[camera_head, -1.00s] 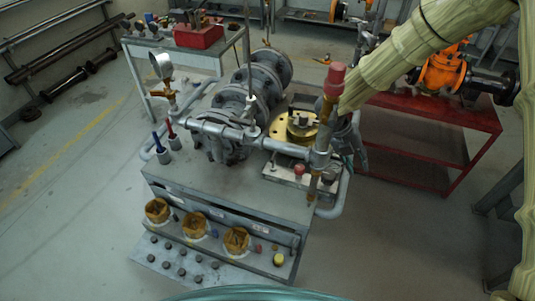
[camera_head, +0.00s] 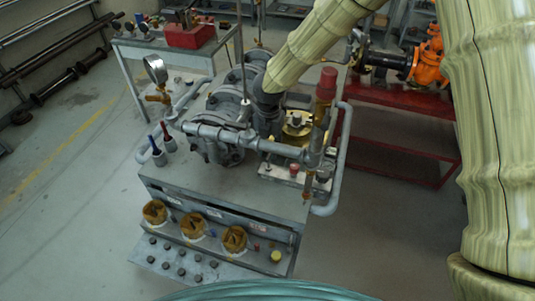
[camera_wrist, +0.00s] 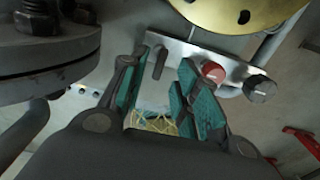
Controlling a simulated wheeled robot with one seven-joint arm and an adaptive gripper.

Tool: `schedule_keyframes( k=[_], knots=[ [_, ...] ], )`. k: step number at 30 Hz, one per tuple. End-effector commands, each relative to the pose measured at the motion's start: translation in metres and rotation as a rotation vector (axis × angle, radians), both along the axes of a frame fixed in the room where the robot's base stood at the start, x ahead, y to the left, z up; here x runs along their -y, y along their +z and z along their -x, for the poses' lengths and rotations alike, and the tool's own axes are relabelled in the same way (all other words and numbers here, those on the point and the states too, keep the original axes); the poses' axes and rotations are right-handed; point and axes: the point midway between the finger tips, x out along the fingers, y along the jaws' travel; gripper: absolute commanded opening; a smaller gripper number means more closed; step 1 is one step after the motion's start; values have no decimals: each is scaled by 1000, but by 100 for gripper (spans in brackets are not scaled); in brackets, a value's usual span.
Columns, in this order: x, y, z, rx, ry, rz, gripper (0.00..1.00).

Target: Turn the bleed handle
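My gripper (camera_wrist: 165,90) shows in the wrist view with its two teal-padded fingers apart and nothing visible between the pads. In the head view its dark wrist end (camera_head: 268,112) is above the bench, left of the brass flange (camera_head: 297,128); the fingertips cannot be made out there. I cannot tell for certain which part is the bleed handle. A small orange-brown handle (camera_head: 157,97) sits below the pressure gauge (camera_head: 156,69), well to the left of my gripper. In the wrist view, a metal plate (camera_wrist: 185,53) lies beyond the fingers.
The plate carries a red knob (camera_wrist: 213,71) and a dark knob (camera_wrist: 260,88). A grey pipe (camera_head: 215,131) crosses the bench, with a red-topped upright fitting (camera_head: 327,84) at right. A grey bolted flange (camera_wrist: 45,65) is close on the left. Blue and red-handled tools stand at the bench's left.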

Motion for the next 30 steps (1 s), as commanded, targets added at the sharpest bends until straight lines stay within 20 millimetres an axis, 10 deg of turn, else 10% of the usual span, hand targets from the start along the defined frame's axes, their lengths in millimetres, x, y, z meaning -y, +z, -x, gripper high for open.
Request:
schedule_keyframes(
  k=[22,30],
  knots=[
    [0,-47,0,1,1,0,31],
    [0,-47,0,1,1,0,0]
  ],
)
